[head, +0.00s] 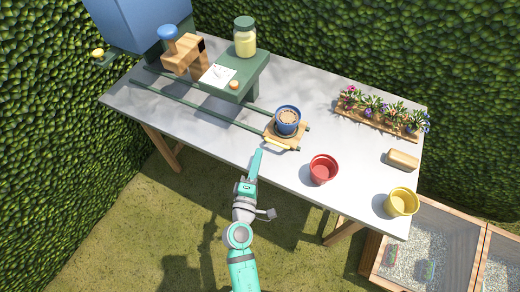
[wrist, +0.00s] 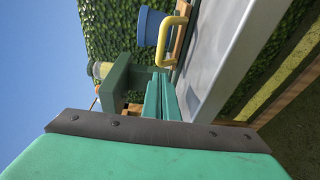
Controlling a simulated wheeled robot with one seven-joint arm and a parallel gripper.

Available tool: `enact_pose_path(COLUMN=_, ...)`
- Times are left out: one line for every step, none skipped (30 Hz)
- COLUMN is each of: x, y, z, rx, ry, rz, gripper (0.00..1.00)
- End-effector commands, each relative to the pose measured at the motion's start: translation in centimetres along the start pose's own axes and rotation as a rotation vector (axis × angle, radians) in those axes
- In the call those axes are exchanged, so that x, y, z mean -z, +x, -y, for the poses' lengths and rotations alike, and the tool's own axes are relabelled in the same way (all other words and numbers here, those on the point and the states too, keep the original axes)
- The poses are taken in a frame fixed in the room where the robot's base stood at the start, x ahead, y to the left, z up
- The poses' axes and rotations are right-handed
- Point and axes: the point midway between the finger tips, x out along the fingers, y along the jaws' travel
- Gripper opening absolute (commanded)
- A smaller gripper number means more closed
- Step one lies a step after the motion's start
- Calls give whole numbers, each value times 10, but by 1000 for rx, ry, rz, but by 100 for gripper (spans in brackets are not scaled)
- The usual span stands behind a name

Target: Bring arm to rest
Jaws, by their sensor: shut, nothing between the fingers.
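My gripper (head: 257,160) is in the middle of the head view, just at the table's front edge. Its green fingers are shut with nothing between them. They show pressed together in the wrist view (wrist: 164,95). My gripper is apart from the blue pot (head: 287,120), which stands on a small wooden carriage (head: 287,142) at the end of two green rails. The blue pot looks filled with something brown. In the wrist view the blue pot (wrist: 148,27) is at the top, near a yellow handle (wrist: 182,35).
The grey table (head: 240,135) holds a red pot (head: 323,169), a yellow pot (head: 402,202), a wooden block (head: 403,159) and a tray of flowers (head: 375,123). A green stand (head: 245,78) bears a jar (head: 245,38). A gravel-filled wooden frame (head: 425,245) lies at lower right.

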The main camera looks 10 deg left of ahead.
Motion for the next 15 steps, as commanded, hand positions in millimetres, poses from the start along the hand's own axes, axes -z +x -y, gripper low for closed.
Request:
enact_pose_path(x=1, y=-9, z=0, rx=1, ry=-2, rz=-3, gripper=0)
enact_pose_path(x=3, y=-15, z=0, rx=1, ry=0, rz=-6, gripper=0)
enact_pose_path(x=4, y=-21, z=0, rx=0, ry=1, rz=-9, gripper=0)
enact_pose_path(x=5, y=-26, z=0, rx=-1, ry=0, rz=-10, gripper=0)
enact_pose_path(x=6, y=-30, z=-1, rx=-1, ry=1, rz=-12, gripper=0)
enact_pose_path(x=6, y=-34, z=0, rx=-1, ry=2, rz=-12, gripper=0)
enact_pose_path(x=6, y=-37, z=0, rx=-1, ry=1, rz=-13, gripper=0)
enact_pose_path(x=6, y=-39, z=0, rx=-1, ry=1, rz=-13, gripper=0)
enact_pose_path(x=6, y=-42, z=-1, rx=-2, ry=1, rz=-12, gripper=0)
enact_pose_path(x=6, y=-43, z=-1, rx=-2, ry=2, rz=-13, gripper=0)
enact_pose_path(x=6, y=-44, z=-1, rx=-2, ry=2, rz=-14, gripper=0)
enact_pose_path(x=6, y=-45, z=-1, rx=-3, ry=3, rz=-13, gripper=0)
enact_pose_path(x=6, y=-45, z=-1, rx=-3, ry=3, rz=-13, gripper=0)
enact_pose_path(x=6, y=-46, z=-1, rx=-3, ry=3, rz=-13, gripper=0)
enact_pose_path(x=6, y=-46, z=-1, rx=-3, ry=3, rz=-13, gripper=0)
